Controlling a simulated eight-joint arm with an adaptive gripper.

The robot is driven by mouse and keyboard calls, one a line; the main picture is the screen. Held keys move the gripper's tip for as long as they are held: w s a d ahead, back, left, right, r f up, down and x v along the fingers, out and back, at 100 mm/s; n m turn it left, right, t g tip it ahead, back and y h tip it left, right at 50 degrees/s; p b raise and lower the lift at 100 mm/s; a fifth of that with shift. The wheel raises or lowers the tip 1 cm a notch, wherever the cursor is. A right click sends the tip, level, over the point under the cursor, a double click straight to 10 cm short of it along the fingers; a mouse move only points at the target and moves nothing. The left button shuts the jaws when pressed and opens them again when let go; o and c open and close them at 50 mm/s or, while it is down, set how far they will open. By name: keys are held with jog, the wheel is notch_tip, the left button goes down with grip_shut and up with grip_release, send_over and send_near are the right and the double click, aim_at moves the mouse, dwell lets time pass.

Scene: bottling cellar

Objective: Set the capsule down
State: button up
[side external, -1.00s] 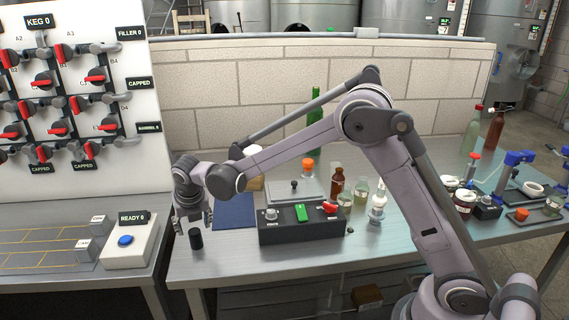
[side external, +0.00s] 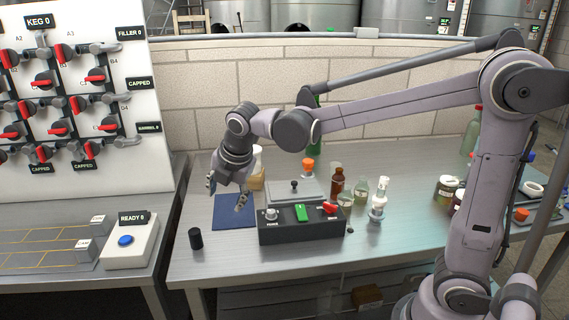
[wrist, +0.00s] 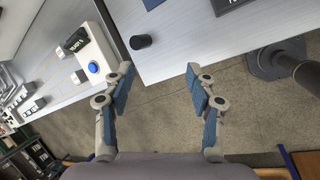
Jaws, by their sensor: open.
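The capsule, a small black cylinder (side external: 195,238), stands upright on the steel table near its front left edge. In the wrist view the black capsule (wrist: 141,42) shows near the table's corner, beyond the fingertips and apart from them. My gripper (side external: 226,194) is open and empty, raised above the blue mat, up and to the right of the capsule. In the wrist view my gripper (wrist: 160,72) has its two blue-padded fingers spread wide with nothing between them.
A dark control box (side external: 301,223) with a green button and red switch stands right of the blue mat (side external: 234,220). Several bottles stand behind it. A white box with a blue button (side external: 130,243) sits on the left table, across a gap. Table around the capsule is clear.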

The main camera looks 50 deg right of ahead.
jog(key=s+d+f+m+t, duration=0.1)
jog(key=s+d+m, duration=0.1)
jog(key=s+m, duration=0.7)
jog(key=s+d+f+m+t+y, duration=0.1)
jog(key=s+d+m, duration=0.1)
jog(key=s+m, duration=0.7)
jog(key=shift+d+f+m, duration=0.35)
jog(key=shift+m, duration=1.15)
